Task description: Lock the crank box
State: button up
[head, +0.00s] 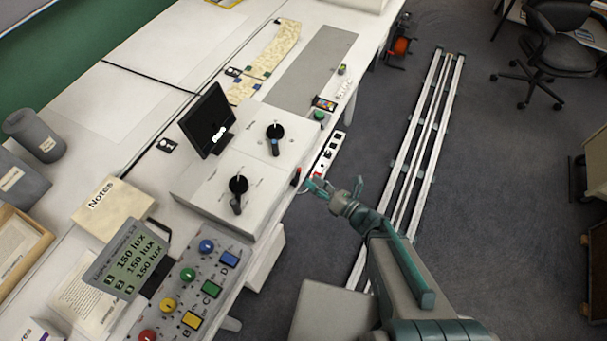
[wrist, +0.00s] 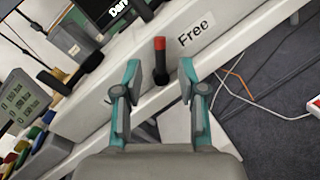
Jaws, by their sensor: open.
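The crank box (head: 215,195) is a white box on the bench, with two black dials with handles (head: 238,186) (head: 275,133) on its top. A black lever with a red tip (head: 296,176) stands out from its side facing my arm. In the wrist view the lever (wrist: 160,58) stands upright, just left of a "Free" label (wrist: 196,33) on the box side. My gripper (head: 315,188) is open and empty beside that side. In the wrist view the lever lies between the two fingertips (wrist: 159,78), ahead of them; contact is not visible.
A dark monitor (head: 207,119) stands behind the box. A panel with coloured knobs and buttons (head: 190,285) and a lux display (head: 128,258) are at the near left. A white power strip (head: 327,154) lies beyond my gripper. Floor rails (head: 425,140) run to the right.

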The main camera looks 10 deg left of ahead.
aim_at(296, 177)
jog(key=shift+p+x, duration=0.9)
jog(key=shift+x, duration=1.6)
grip_shut()
